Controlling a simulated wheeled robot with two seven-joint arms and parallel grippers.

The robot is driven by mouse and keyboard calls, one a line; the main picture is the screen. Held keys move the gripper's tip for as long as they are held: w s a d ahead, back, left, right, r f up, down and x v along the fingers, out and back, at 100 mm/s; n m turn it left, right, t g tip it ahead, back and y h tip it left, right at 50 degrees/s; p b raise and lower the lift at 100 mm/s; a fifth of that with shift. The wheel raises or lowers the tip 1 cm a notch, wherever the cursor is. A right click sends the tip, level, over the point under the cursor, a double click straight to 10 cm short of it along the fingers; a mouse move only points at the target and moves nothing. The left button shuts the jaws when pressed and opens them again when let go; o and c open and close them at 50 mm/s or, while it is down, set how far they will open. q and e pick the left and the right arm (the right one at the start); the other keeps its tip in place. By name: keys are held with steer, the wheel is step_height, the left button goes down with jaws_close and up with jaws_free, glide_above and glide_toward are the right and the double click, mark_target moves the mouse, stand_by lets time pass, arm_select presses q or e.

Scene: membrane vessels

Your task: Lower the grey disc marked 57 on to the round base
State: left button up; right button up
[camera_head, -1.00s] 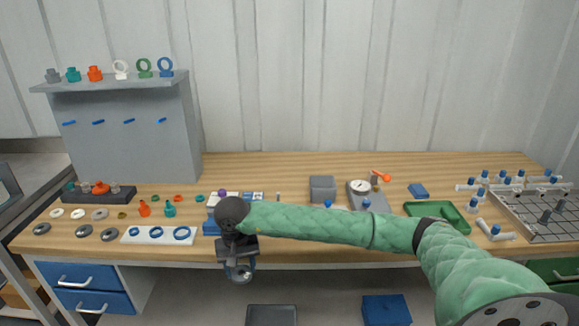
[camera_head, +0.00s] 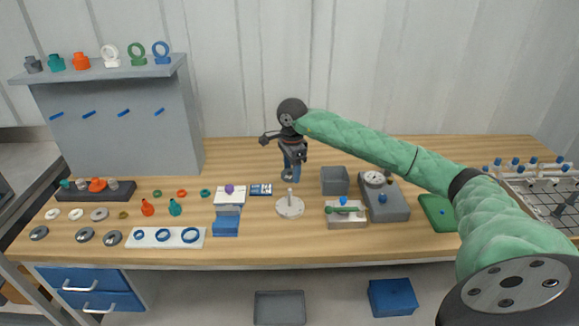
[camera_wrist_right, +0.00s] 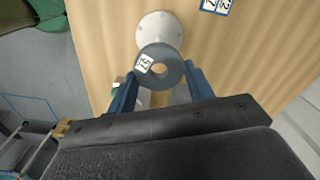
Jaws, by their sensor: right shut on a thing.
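The grey disc (camera_head: 287,176) hangs in my right gripper (camera_head: 291,168), above the table and behind the round base in the head view. In the right wrist view the disc (camera_wrist_right: 174,78) has a central hole and a white number tag, seen turned; the blue fingers of my right gripper (camera_wrist_right: 160,75) are on either side of it. The round base (camera_head: 290,208) is a pale plate with an upright post, and nothing is on it. In the right wrist view the base (camera_wrist_right: 157,25) shows just beyond the disc, partly hidden by it. My left gripper is not in view.
A blue block with a white top (camera_head: 226,222) stands left of the base, and a grey block with a green bar (camera_head: 346,216) stands right. A grey open box (camera_head: 335,181) and a gauge unit (camera_head: 384,200) are further right. Number cards (camera_head: 261,189) lie behind left.

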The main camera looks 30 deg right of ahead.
steer(key=shift+f, duration=1.7)
steer(key=shift+f+b, duration=0.35)
steer(key=shift+f, duration=0.2)
steer(key=shift+f+b, duration=0.45)
steer(key=shift+b, duration=0.15)
steer(key=shift+f, duration=0.35)
steer(key=shift+f+b, duration=0.4)
steer(key=shift+b, duration=0.2)
steer(key=shift+f+b, duration=0.3)
steer(key=shift+f, duration=0.05)
steer(key=shift+f+b, duration=0.3)
steer(key=shift+f, duration=0.1)
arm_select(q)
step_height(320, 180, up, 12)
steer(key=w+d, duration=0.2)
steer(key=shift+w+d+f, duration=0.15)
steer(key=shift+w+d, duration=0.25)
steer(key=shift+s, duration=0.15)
